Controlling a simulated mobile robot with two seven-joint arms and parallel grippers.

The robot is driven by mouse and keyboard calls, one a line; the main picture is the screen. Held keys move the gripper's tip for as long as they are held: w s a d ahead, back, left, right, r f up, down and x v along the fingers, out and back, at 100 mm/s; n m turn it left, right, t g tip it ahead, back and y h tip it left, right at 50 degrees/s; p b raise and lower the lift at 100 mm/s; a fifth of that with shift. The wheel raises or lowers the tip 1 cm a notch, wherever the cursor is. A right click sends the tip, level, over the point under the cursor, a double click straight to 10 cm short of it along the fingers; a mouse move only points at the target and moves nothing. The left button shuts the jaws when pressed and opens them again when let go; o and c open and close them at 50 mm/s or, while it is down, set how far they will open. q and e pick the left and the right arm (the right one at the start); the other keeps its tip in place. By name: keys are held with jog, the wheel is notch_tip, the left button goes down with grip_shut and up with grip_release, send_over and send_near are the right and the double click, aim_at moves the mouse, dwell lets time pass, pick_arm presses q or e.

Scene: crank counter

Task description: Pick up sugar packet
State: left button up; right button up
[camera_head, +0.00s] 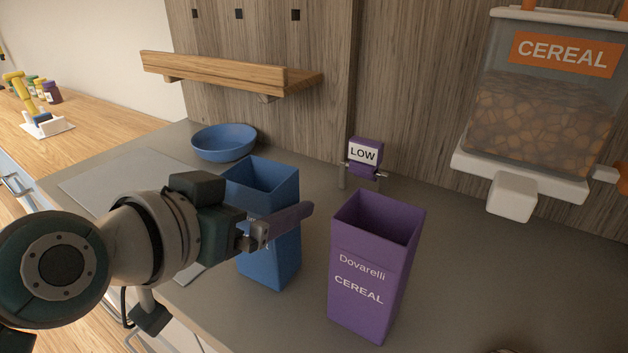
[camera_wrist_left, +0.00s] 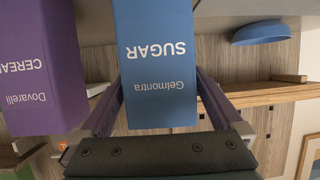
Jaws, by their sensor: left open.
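The blue sugar packet (camera_head: 268,268) is an open-topped upright box on the grey counter, partly hidden behind my left gripper (camera_head: 284,222) in the head view. In the left wrist view the packet (camera_wrist_left: 158,62) appears upside down, with the words SUGAR and Gelmontra. There it sits between the two purple-grey fingers of my open left gripper (camera_wrist_left: 160,95), one finger to each side. Whether either finger touches it I cannot tell. My right gripper is not in view.
A purple cereal packet (camera_head: 363,285) stands close to the right of the sugar packet. Behind are a blue bowl (camera_head: 224,142), a small LOW sign (camera_head: 363,155) and a wooden shelf (camera_head: 225,75). A cereal dispenser (camera_head: 545,95) hangs at the right. The counter's right front is largely clear.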

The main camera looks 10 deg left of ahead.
pick_arm(q)
jog(key=c, duration=1.4)
jog(key=shift+r, duration=0.1)
